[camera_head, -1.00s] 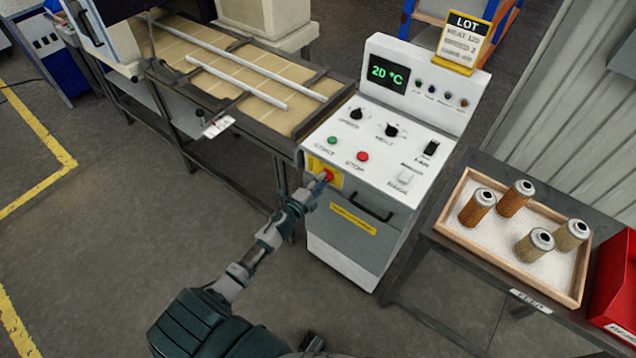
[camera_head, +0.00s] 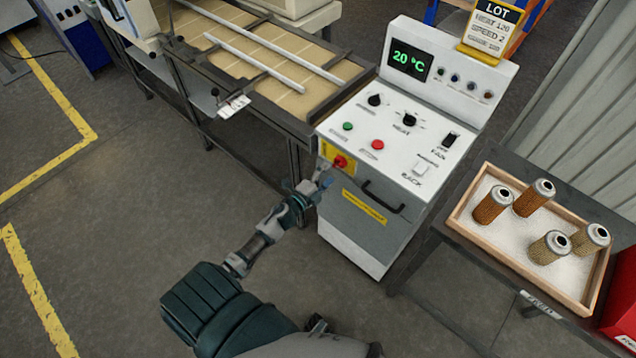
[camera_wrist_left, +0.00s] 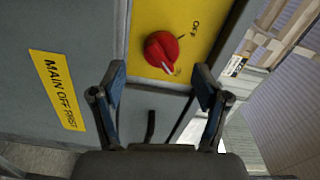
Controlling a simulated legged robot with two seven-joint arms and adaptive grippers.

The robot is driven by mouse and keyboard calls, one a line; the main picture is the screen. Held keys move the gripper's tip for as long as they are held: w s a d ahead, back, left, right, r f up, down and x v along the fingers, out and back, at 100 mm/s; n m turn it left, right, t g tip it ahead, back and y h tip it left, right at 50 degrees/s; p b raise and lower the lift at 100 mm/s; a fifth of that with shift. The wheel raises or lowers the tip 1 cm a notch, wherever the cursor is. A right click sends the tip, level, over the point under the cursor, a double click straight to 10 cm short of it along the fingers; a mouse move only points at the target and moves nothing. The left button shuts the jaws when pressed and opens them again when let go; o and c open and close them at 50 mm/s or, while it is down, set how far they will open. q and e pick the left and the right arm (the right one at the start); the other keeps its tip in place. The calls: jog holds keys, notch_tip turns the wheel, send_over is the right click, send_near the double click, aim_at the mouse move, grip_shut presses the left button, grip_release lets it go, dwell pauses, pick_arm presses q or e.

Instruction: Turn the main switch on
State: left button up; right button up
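The main switch is a red rotary knob (camera_head: 341,162) on a yellow plate on the front of the white control cabinet (camera_head: 352,232). In the left wrist view the knob (camera_wrist_left: 160,48) has a white mark at its lower right, pointing away from the "OFF" label at its upper right; a second label there is too small to read. My left gripper (camera_head: 324,181) is just in front of and below the knob. Its two fingers stand apart with nothing between them in the left wrist view (camera_wrist_left: 160,88), apart from the knob. My right gripper is not in view.
The cabinet's display (camera_head: 410,62) reads 20 °C. Its top has knobs, a green button (camera_head: 348,126) and a red button (camera_head: 377,145). A dark handle (camera_head: 382,196) sits right of the switch. A tray (camera_head: 455,220) of several filter cartridges stands right; a conveyor (camera_head: 255,75) stands behind left.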

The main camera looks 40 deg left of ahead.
pick_arm(q)
jog(key=s, duration=0.7)
jog(key=shift+s+a, duration=0.15)
jog(key=s+d+f+n+g+y, duration=0.15)
jog(key=s+f+n+g, duration=0.35)
jog(key=f, duration=0.9)
jog(key=s+d+f+n+g+y, duration=0.1)
jog(key=s+f+n+g+y, duration=0.3)
jog(key=f, duration=0.9)
jog(key=s+d+f+n+g+h, duration=0.1)
jog(key=s+d+f, duration=0.3)
jog(key=s, duration=0.4)
jog(key=s+d+f+n+g+h, duration=0.2)
jog(key=s+d+f+g, duration=0.2)
jog(key=s+f, duration=0.2)
jog(key=s+d+f+n+g+h, duration=0.1)
jog(key=s+d+f, duration=0.3)
jog(key=s, duration=0.5)
jog(key=shift+s+f+n+g, duration=0.4)
jog(key=shift+f+n+g, duration=0.3)
jog(key=shift+n+g, duration=0.1)
jog(key=shift+h, duration=0.25)
